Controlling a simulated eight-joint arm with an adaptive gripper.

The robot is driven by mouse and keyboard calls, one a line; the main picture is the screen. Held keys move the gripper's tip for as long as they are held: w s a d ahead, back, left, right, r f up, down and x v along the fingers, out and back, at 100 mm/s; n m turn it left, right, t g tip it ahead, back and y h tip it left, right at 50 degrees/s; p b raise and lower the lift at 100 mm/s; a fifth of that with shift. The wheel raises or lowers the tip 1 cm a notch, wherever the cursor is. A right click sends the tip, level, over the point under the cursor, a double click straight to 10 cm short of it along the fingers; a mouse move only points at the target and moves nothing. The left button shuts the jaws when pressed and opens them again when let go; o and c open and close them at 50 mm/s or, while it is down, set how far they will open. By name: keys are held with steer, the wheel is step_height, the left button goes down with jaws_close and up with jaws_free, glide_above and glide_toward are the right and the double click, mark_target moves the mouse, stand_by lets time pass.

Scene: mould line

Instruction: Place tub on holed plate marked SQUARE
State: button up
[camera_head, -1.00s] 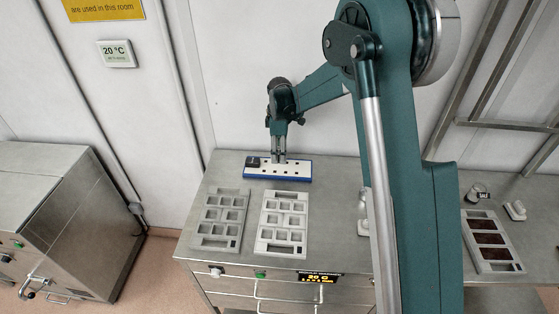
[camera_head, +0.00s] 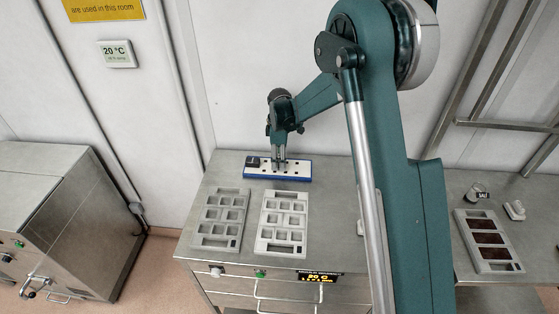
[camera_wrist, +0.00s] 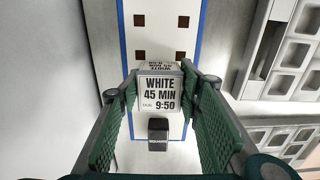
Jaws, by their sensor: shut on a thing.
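My gripper (camera_head: 278,164) is over the middle of a white holed plate with a blue rim (camera_head: 300,172), on the steel bench. In the wrist view my gripper (camera_wrist: 160,78) is shut on a small white tub (camera_wrist: 160,92) with a label reading WHITE, 45 MIN, DUE 9:50. Square dark holes show in the plate (camera_wrist: 160,40) beyond the tub. I cannot tell whether the tub touches the plate. A dark block (camera_wrist: 158,130) stands at one end of the plate; it also shows at the left end in the head view (camera_head: 254,162).
Two grey moulds (camera_head: 221,216) and (camera_head: 285,218) lie side by side in front of the plate. Another mould with dark fillings (camera_head: 488,240) lies at the right, near small white items (camera_head: 514,209). A wall stands behind the bench. My arm hides part of the bench.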

steer(key=shift+f, duration=0.2)
steer(key=o, duration=1)
steer(key=shift+c, duration=0.2)
steer(key=shift+r, duration=0.15)
step_height(320, 180, up, 12)
steer(key=shift+b, duration=0.4)
steer(key=shift+r, duration=0.1)
stand_by(0.3)
